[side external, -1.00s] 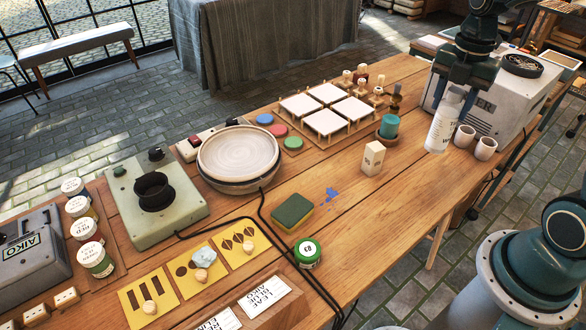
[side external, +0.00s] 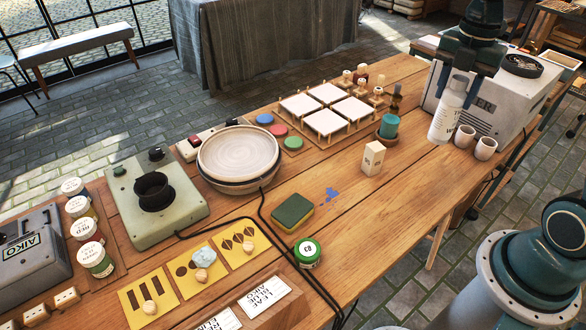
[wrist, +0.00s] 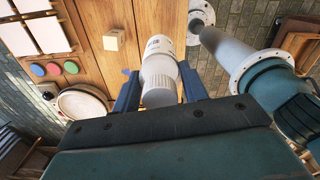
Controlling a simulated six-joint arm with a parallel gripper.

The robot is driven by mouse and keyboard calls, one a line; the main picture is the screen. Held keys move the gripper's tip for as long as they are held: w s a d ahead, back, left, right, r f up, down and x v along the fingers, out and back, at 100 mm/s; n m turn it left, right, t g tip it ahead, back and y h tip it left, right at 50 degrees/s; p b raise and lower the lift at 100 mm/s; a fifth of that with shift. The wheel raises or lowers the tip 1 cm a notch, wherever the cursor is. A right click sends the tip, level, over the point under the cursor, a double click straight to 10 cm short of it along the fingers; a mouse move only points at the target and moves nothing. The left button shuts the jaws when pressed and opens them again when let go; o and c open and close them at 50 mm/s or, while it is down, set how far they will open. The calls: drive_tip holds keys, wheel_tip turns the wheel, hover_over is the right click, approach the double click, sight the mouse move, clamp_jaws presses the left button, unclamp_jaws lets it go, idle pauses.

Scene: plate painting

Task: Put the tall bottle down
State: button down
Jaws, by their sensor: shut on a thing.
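The tall bottle (side external: 444,119) is white with a grey cap and printed text on its side. My gripper (side external: 462,82) is shut on it near its top, at the right end of the wooden table (side external: 400,222). The bottle is almost upright in the side external view. I cannot tell whether its base touches the table. In the wrist view the bottle (wrist: 160,70) sits between the two blue fingers of my gripper (wrist: 158,88).
Two small cups (side external: 486,148) stand just right of the bottle. The grey machine box (side external: 510,100) is behind it. A cream block (side external: 373,158) and a teal jar (side external: 389,126) stand to its left. The table in front of the bottle is clear.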

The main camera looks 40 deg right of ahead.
drive_tip(key=shift+w+a, duration=0.3)
drive_tip(key=shift+a, duration=0.05)
drive_tip(key=w+a+m, duration=0.1)
drive_tip(key=w+a, duration=0.1)
drive_tip(key=a, duration=0.5)
drive_tip(key=w+a+m, duration=0.1)
drive_tip(key=w+a, duration=0.2)
drive_tip(key=a, duration=0.5)
drive_tip(key=shift+w+a+r, duration=0.15)
drive_tip(key=shift+w, duration=0.05)
wheel_tip(320, 180, down, 16)
drive_tip(key=shift+f, duration=2.15)
